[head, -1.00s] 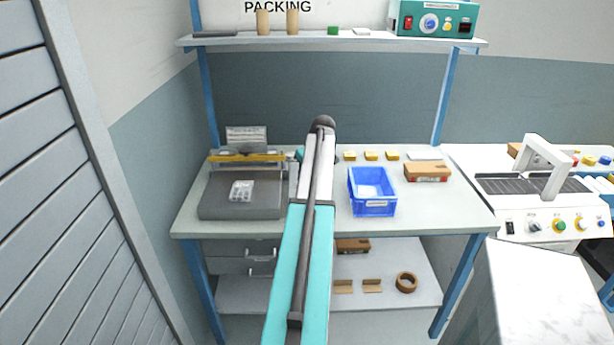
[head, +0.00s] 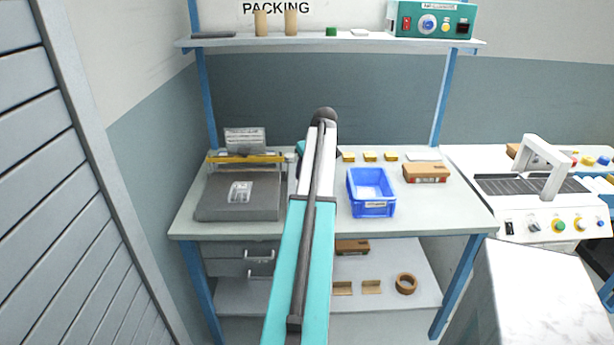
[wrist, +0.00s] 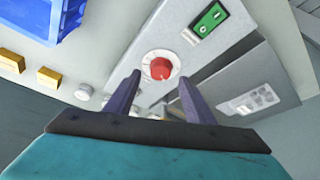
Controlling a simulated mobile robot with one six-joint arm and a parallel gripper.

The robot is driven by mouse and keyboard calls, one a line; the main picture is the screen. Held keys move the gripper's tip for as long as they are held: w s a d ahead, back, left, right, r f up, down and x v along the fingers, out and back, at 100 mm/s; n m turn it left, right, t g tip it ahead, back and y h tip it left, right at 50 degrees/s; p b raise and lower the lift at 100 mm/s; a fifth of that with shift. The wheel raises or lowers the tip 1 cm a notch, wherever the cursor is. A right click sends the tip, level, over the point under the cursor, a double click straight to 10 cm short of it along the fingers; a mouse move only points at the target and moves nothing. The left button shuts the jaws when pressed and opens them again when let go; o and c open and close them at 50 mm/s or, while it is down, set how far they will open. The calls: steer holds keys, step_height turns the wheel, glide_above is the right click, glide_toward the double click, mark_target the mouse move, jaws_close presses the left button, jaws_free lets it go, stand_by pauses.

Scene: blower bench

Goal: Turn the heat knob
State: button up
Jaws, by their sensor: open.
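A red knob (wrist: 160,68) on a round white dial sits on the front of a grey machine, beside a green rocker switch (wrist: 208,20). No label on the knob is readable. My gripper (wrist: 159,78) is open, its two dark fingers apart with the knob between and just beyond their tips in the wrist view. I cannot tell whether they touch it. In the head view the grey sealing machine (head: 237,203) with a yellow bar stands at the left of the bench; its knob side and my gripper's fingers are hidden.
A blue bin (head: 372,207) stands right of my arm. Several small yellow blocks (head: 370,156) lie along the bench back, with a brown box (head: 427,173) to their right. A teal unit (head: 432,20) with a blue dial is on the shelf above.

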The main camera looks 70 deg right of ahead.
steer(key=b+v, duration=0.1)
steer(key=v, duration=0.9)
steer(key=shift+s, duration=0.15)
steer(key=shift+r, duration=0.2)
